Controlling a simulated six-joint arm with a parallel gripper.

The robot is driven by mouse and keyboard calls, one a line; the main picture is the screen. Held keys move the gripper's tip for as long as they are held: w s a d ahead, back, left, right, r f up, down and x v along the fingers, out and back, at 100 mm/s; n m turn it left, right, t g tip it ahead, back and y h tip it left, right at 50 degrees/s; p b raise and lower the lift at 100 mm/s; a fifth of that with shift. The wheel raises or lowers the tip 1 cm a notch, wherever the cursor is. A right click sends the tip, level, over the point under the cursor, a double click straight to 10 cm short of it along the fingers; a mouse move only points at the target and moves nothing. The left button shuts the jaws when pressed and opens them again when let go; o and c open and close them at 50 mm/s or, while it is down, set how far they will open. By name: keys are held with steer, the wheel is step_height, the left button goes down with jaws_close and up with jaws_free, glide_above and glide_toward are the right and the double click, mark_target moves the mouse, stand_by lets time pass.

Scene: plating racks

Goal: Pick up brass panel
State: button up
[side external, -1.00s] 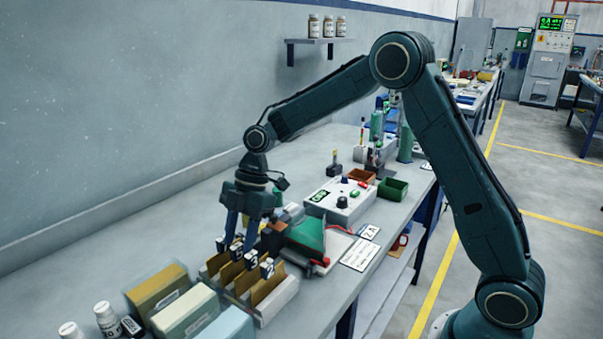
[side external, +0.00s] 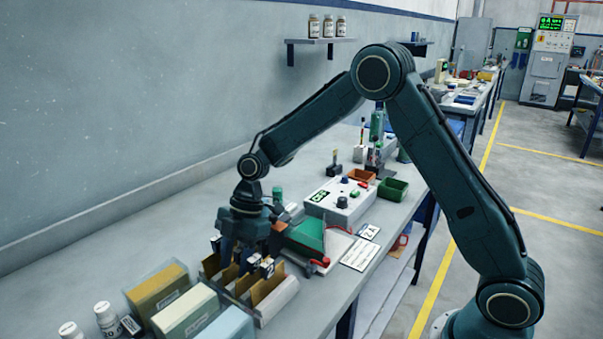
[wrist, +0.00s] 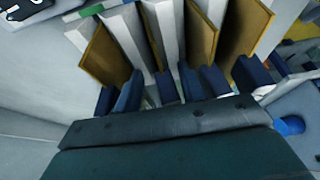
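Several brass panels (side external: 268,284) stand upright in a white slotted rack (side external: 284,302), with dark blue tabs on their upper edges. In the wrist view brass panels (wrist: 105,57) also show between the white dividers. My gripper (side external: 246,264) is lowered over the rack, among the tabs near the middle. In the wrist view several dark blue shapes stand side by side in front of the gripper body. I cannot tell which are fingers and which are tabs, or whether the fingers touch a panel. The fingertips are mostly hidden.
A row of boxes (side external: 187,313) and white bottles (side external: 107,319) stand close in front of the rack. A green wedge-shaped thing (side external: 306,234) and a white control box (side external: 341,201) stand behind it. The bench along the wall at left is clear.

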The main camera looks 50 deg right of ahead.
mark_target(235, 260)
steer(key=shift+r, duration=0.1)
steer(key=shift+w, duration=0.1)
jaws_close()
steer(key=shift+r, duration=0.15)
step_height(235, 260, up, 20)
stand_by(0.9)
stand_by(0.6)
steer(key=shift+d, duration=0.1)
